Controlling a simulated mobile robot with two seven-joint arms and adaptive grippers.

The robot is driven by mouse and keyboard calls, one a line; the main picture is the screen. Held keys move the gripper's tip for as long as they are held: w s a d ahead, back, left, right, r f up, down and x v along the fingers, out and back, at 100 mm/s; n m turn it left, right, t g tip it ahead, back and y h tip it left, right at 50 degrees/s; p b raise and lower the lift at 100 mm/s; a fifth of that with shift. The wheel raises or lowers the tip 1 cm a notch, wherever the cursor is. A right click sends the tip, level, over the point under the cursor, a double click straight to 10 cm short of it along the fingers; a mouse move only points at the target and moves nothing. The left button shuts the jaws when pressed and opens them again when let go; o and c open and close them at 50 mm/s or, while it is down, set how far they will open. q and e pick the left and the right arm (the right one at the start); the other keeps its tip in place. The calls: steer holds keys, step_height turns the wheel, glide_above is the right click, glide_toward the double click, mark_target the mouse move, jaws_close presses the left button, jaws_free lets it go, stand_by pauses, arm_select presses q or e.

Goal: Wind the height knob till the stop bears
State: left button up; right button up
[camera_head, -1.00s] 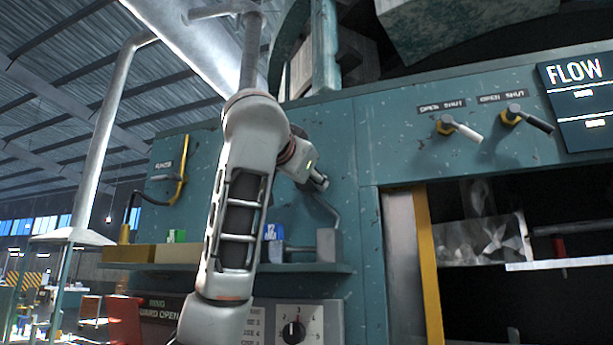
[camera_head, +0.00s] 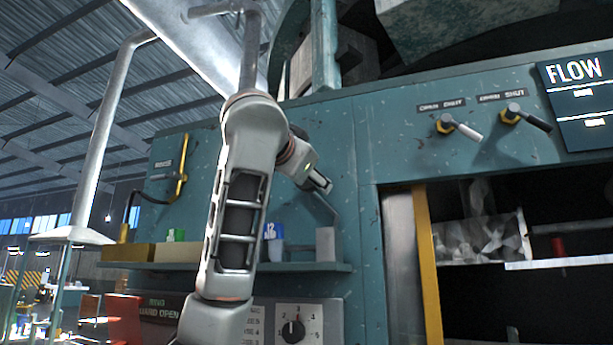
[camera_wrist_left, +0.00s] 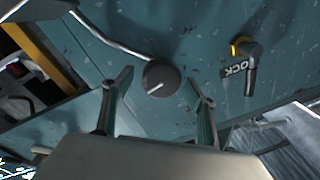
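A round dark knob (camera_wrist_left: 161,78) with a white pointer mark is on the teal panel in the left wrist view. I take it for the height knob. It lies between and just beyond the two fingers of my left gripper (camera_wrist_left: 159,100), which are apart, with a gap visible on each side. In the head view my left gripper (camera_head: 320,183) is close to the teal machine face; I cannot make out the knob there. The stop is not identifiable in either view. My right gripper is not in view.
A black lever (camera_wrist_left: 250,72) marked LOCK sits right of the knob in the wrist view. In the head view a shelf (camera_head: 310,267) with small containers runs below the gripper, above a numbered dial (camera_head: 293,331). Two valve levers (camera_head: 462,128) are at the right.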

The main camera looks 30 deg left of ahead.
arm_select(q)
steer(key=v, duration=1.2)
steer(key=shift+o, duration=0.2)
steer(key=shift+a, duration=0.1)
steer(key=w+a+n+h, duration=0.1)
steer(key=w+n, duration=0.2)
steer(key=w, duration=0.1)
steer(key=w+a+n+h+p, duration=0.1)
steer(key=w+a+n, duration=0.1)
steer(key=w+n, duration=0.1)
steer(key=w+a+r+n+h, duration=0.1)
steer(key=w+n, duration=0.1)
steer(key=w, duration=0.3)
steer(key=shift+w+a+n+p, duration=0.1)
steer(key=shift+a+n+p, duration=0.2)
steer(key=shift+a+n, duration=0.1)
steer(key=shift+w+f, duration=0.1)
steer(key=shift+w, duration=0.55)
